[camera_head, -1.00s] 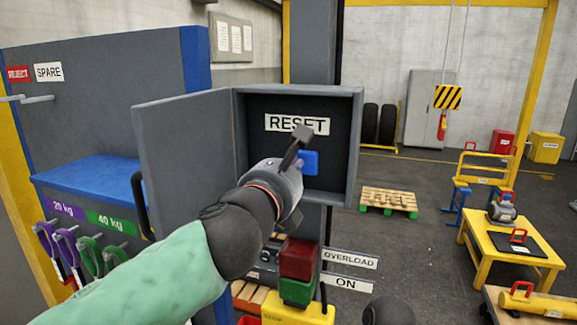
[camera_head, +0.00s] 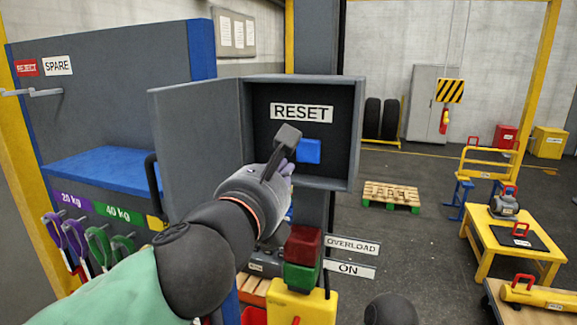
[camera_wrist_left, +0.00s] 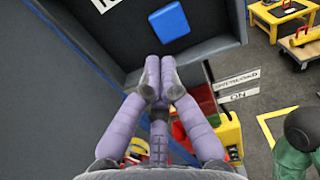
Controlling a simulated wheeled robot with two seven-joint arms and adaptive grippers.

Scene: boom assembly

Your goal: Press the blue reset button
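The blue reset button (camera_head: 309,150) sits on the dark back panel of an open grey box, below the RESET label (camera_head: 301,111). It also shows in the left wrist view (camera_wrist_left: 168,22). My left gripper (camera_head: 287,167) is just left of and below the button in the head view. In the wrist view its purple fingers (camera_wrist_left: 160,62) have their tips together with nothing seen between them. They point toward the box, below the button, with a visible gap in the picture. My right gripper is out of view.
The box door (camera_head: 198,145) stands open on the left, near my left arm. The box's right wall (camera_head: 355,140) bounds the opening. Below are a red block (camera_head: 303,243) and a green block (camera_head: 300,276) beside OVERLOAD and ON labels. A yellow table (camera_head: 505,240) stands at the right.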

